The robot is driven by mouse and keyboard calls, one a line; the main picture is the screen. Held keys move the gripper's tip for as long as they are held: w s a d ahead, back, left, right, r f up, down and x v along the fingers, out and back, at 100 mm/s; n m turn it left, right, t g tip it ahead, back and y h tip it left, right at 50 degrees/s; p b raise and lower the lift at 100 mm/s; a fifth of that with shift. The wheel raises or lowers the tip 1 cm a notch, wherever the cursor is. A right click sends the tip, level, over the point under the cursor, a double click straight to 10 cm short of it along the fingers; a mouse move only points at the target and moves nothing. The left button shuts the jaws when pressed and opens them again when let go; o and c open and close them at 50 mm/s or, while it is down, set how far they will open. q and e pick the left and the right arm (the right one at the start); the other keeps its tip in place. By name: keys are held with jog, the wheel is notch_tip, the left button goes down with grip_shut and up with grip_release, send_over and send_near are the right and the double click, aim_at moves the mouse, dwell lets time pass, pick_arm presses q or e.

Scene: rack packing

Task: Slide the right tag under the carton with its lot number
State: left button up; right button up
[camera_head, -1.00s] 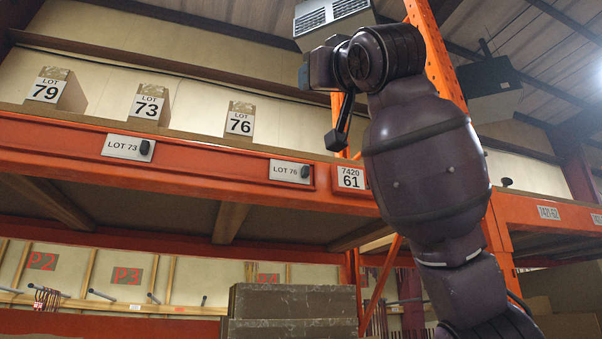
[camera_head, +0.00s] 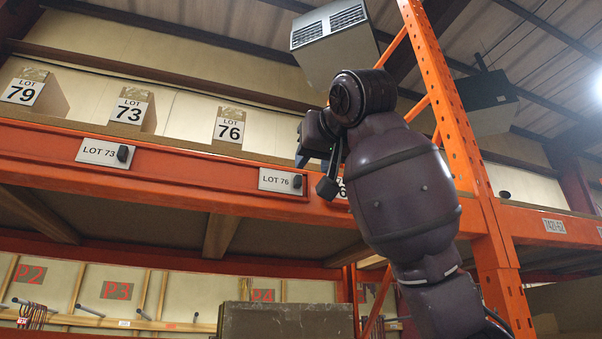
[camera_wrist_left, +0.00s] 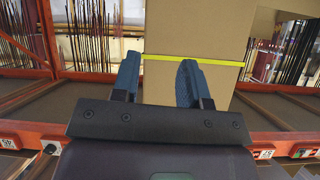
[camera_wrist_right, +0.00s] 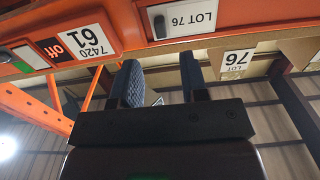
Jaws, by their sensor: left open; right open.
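The LOT 73 tag (camera_head: 104,153) and LOT 76 tag (camera_head: 281,181), each with a black knob at its right end, sit on the orange beam. Above stand the LOT 79 carton (camera_head: 51,99), LOT 73 carton (camera_head: 148,120) and LOT 76 carton (camera_head: 230,143). The LOT 73 tag lies left of its carton, the LOT 76 tag right of its carton. My right gripper (camera_head: 318,160) is open and empty, up and right of the LOT 76 tag. In the right wrist view, that tag (camera_wrist_right: 192,18) appears upside down beyond the fingers. My left gripper (camera_wrist_left: 158,68) is open.
A sign reading 61 (camera_wrist_right: 84,42) is on the beam beside the LOT 76 tag; my right arm partly covers it in the head view. An orange upright (camera_head: 455,125) stands at right. A large carton with a yellow strap (camera_wrist_left: 200,58) is beyond my left fingers.

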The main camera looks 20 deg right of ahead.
aim_at(299, 178)
jog(key=w+p, duration=0.2)
jog(key=w, duration=0.5)
jog(key=shift+a, duration=0.15)
grip_shut()
